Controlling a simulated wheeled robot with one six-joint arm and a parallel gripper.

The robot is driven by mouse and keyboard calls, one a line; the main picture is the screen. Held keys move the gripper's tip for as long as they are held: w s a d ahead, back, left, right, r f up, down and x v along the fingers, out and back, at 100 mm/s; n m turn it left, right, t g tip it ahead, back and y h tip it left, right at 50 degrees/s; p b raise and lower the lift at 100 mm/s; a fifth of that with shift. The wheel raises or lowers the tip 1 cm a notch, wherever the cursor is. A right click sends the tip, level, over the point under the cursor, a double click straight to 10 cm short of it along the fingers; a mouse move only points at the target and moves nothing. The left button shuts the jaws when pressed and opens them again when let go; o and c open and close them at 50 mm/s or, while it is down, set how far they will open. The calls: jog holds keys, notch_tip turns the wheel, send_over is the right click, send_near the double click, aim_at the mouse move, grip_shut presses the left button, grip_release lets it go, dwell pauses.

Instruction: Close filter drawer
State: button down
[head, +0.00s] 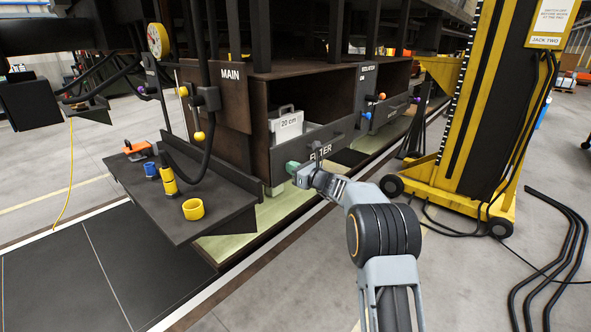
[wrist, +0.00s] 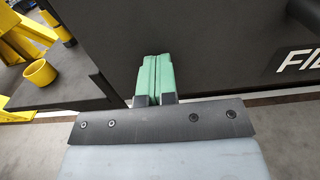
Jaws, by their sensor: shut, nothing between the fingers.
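The filter drawer (head: 312,146) is a dark box front marked FILTER, under the railcar. It stands out from its housing, and a light block marked 20 cm (head: 286,125) shows inside behind the front. My gripper (head: 292,168) is at the left part of the drawer front, its green fingertips shut together and empty. In the wrist view the green fingers (wrist: 152,76) point at the dark drawer front (wrist: 220,45), left of its white lettering. The fingertips look close to the front; I cannot tell whether they touch it.
A dark shelf (head: 205,224) on the left carries a yellow ring (head: 193,209), a yellow-and-black tool and small orange and blue items. A yellow lifting jack (head: 480,110) stands at the right. Black cables (head: 570,250) lie on the floor.

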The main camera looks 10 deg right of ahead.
jog(key=b+v, duration=0.3)
jog(key=v, duration=1.1)
jog(key=s+a+f+n+g+h, duration=0.2)
jog(key=s+a+f+n+g, duration=0.2)
jog(key=s+f+n+g, duration=0.6)
jog(key=s+a+r+n+h+p, duration=0.1)
jog(key=s+n+h, duration=0.3)
jog(key=s+n, duration=0.5)
jog(key=s+a+r+n+h+p, duration=0.1)
jog(key=s+n+h, duration=0.4)
jog(key=s+n, duration=0.4)
jog(key=shift+s+n+g, duration=0.3)
jog(key=shift+s, duration=2.3)
